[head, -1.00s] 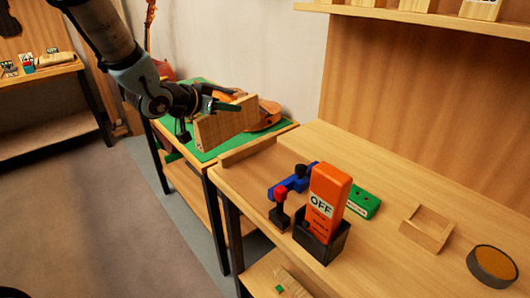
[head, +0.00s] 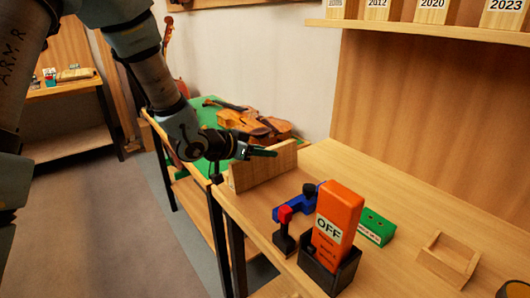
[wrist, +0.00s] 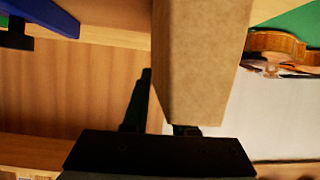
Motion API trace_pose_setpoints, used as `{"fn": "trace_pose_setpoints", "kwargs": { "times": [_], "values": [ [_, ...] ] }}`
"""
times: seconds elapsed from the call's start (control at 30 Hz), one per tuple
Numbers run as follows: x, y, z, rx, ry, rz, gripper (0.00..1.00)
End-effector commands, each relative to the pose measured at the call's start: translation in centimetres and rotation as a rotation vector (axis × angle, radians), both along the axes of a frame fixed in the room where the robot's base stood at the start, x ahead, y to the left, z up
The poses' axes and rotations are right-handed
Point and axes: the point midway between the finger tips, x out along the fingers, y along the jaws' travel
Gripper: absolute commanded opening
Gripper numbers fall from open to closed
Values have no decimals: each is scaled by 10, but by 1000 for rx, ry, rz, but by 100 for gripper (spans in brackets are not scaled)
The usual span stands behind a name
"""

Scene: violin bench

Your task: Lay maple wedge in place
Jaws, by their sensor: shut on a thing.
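The maple wedge is a pale, flat wooden block (head: 262,172) in my gripper (head: 260,152). In the head view it is at the left end of the workbench, long side roughly level. In the wrist view the wedge (wrist: 203,60) fills the upper middle. One dark finger (wrist: 138,105) shows at its left side; the other is mostly hidden behind it. My gripper is shut on the wedge. The low wooden strip on the bench end is now hidden or merges with the wedge, so I cannot tell whether the wedge touches it or the bench.
On the workbench (head: 400,215) are a blue tool (head: 293,208), a red-topped post (head: 285,213), an orange OFF block (head: 338,222) in a black holder, a green box (head: 376,228) and a wooden tray (head: 449,259). A violin (head: 250,124) lies on the green-topped table behind.

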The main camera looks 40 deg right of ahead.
Motion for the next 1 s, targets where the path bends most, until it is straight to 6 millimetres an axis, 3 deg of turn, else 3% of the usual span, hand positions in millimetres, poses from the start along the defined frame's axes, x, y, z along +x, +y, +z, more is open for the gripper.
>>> {"fn": "trace_pose_setpoints", "kwargs": {
  "times": [0.37, 0.4, 0.63, 1.0],
  "values": [
    [0, 0, -5, -3, -1, 1, 0],
    [0, 0, -5, -1, 0, 1, 30],
    [0, 0, -5, -1, 0, 1, 56],
    [1, 5, 0, -2, -2, 2, 56]
  ]
}}
